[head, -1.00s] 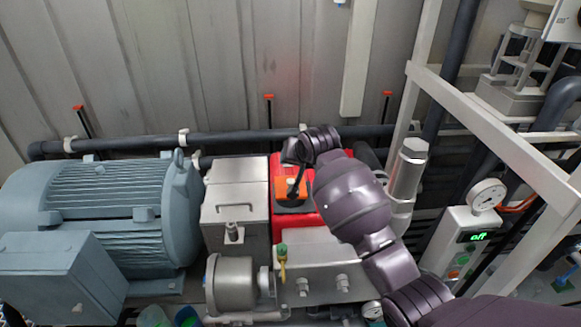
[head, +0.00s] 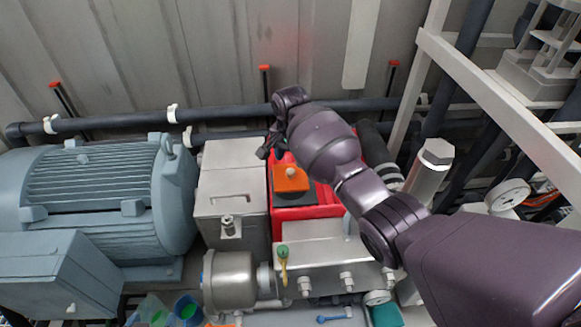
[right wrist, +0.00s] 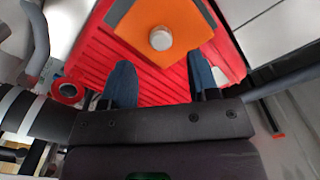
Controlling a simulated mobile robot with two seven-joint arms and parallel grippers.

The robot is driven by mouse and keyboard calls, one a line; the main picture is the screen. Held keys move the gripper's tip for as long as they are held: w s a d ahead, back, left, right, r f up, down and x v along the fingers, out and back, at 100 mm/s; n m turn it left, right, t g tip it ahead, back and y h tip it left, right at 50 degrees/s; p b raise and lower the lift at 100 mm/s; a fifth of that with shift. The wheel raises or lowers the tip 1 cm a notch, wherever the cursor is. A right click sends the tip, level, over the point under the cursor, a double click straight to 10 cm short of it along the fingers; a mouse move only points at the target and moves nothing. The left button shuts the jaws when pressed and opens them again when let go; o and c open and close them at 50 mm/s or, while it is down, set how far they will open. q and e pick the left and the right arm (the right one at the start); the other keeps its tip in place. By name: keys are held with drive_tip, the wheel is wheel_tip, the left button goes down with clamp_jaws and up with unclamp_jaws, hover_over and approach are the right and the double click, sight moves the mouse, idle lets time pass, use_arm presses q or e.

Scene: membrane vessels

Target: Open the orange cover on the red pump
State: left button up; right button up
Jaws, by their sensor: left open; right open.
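The orange cover (head: 291,179) sits on a dark base on top of the red pump (head: 308,210), in the middle of the head view. It looks shut, lying over the base. In the right wrist view the cover (right wrist: 180,48) is a flat orange plate with a round grey knob (right wrist: 161,38). The ribbed red pump body (right wrist: 92,62) surrounds it. My right gripper (head: 268,150) is just behind and left of the cover. In the wrist view its two blue fingers (right wrist: 162,80) are apart with nothing between them, pointing toward the cover. My left gripper is not in view.
A grey metal box (head: 230,195) stands left of the pump, with a large blue-grey motor (head: 100,195) beyond it. A dark pipe (head: 110,121) runs along the wall behind. A white frame post (head: 420,90) stands at the right. A valve block (head: 325,262) lies in front.

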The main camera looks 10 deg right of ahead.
sight(291, 171)
drive_tip(key=shift+w+f, duration=0.1)
drive_tip(key=shift+f, duration=2.5)
clamp_jaws()
